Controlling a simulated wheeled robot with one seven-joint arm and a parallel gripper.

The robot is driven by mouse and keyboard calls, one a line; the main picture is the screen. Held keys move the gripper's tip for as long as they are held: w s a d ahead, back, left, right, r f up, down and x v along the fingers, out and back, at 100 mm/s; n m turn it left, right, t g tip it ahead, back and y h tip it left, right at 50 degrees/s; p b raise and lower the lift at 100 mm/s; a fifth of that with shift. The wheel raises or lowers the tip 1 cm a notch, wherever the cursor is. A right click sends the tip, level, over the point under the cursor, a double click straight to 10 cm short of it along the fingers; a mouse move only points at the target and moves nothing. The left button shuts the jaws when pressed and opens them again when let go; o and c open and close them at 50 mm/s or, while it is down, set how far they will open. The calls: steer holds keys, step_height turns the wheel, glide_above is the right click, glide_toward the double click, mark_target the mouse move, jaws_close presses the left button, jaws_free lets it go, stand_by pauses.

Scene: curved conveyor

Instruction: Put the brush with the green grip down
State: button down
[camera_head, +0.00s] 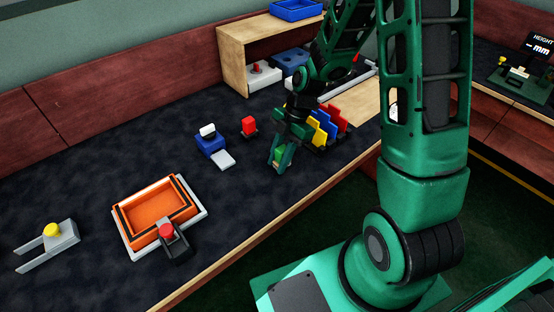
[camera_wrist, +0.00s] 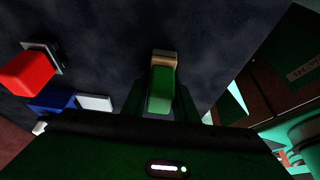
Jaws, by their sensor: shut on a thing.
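My gripper (camera_head: 281,159) is shut on the green grip of the brush (camera_wrist: 161,88). In the wrist view the green grip sits between my two fingers, with a tan part at its far end. In the head view only a small patch of the green brush (camera_head: 280,155) shows between the fingers. My gripper points down over the dark table top (camera_head: 95,190). I cannot tell whether the brush touches the table.
A red block (camera_head: 249,125) and a blue device with a white top (camera_head: 210,142) stand left of my gripper. A rack of coloured plates (camera_head: 328,125) stands close on the right. An orange tray (camera_head: 150,213) lies at front left.

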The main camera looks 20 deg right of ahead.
steer(key=c, duration=1.4)
jaws_free()
steer(key=v, duration=1.1)
steer(key=s+d+r+m+h, duration=0.1)
steer(key=s+d+r+m, duration=0.2)
steer(key=s+m, duration=0.5)
steer(key=s+d+r+m+h, duration=0.1)
steer(key=s+d+r+m, duration=0.2)
steer(key=s+d+m, duration=0.3)
steer(key=s+d+r+m+t+h, duration=0.1)
steer(key=s+d+m, duration=0.4)
steer(key=s+m, duration=0.5)
steer(key=shift+s+d+r+m+h, duration=0.2)
steer(key=shift+r+m+h, duration=0.4)
steer(key=shift+r+m, duration=1.05)
